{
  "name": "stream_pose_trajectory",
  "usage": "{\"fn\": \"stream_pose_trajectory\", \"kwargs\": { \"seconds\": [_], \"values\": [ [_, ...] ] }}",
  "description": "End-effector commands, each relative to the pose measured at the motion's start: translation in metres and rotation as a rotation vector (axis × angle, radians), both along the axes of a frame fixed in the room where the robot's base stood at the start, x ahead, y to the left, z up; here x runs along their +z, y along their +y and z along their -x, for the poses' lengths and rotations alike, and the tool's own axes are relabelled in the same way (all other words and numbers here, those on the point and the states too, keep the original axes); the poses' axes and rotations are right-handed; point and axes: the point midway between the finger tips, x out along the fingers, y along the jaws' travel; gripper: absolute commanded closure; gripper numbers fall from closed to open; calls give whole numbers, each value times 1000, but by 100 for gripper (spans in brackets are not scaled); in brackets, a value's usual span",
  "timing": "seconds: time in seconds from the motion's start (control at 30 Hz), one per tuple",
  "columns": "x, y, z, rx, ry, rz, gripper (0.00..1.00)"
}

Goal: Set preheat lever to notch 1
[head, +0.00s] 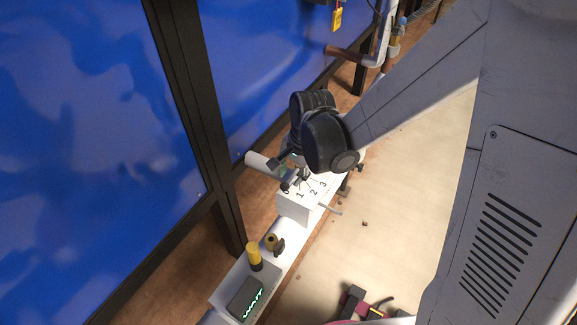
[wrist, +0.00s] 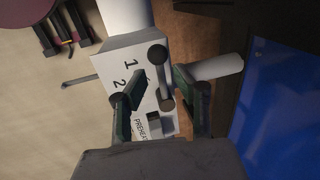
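The preheat box is a white block (head: 295,207) with numerals 0, 1, 2 and 3 on its top face in the head view. In the wrist view its panel (wrist: 106,66) shows 1, 2 and partly hidden "PREHEAT" lettering. The lever (wrist: 162,78) is a grey rod with a dark round knob; the knob appears just right of the 1, its exact notch unclear. My gripper (wrist: 160,88) is open, with one green-padded finger on each side of the lever and visible gaps. In the head view my gripper (head: 297,178) is over the box and hides most of the lever.
A dark box reading "WAIT" (head: 245,296), a yellow-capped cylinder (head: 254,257) and a small brass fitting (head: 271,242) stand along the white ledge. A white cylinder (wrist: 217,67) lies close beside the right finger. A thin rod (wrist: 80,81) sticks out from the box's left side.

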Motion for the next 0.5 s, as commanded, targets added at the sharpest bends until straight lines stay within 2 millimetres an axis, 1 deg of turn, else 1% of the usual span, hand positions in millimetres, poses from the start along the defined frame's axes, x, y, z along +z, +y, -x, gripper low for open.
{"fn": "stream_pose_trajectory", "kwargs": {
  "seconds": [0.03,0.2,0.5],
  "values": [
    [-7,1,-1,0,0,0,72],
    [-16,3,-2,1,0,0,72],
    [-17,3,-2,1,0,0,72]
  ]
}}
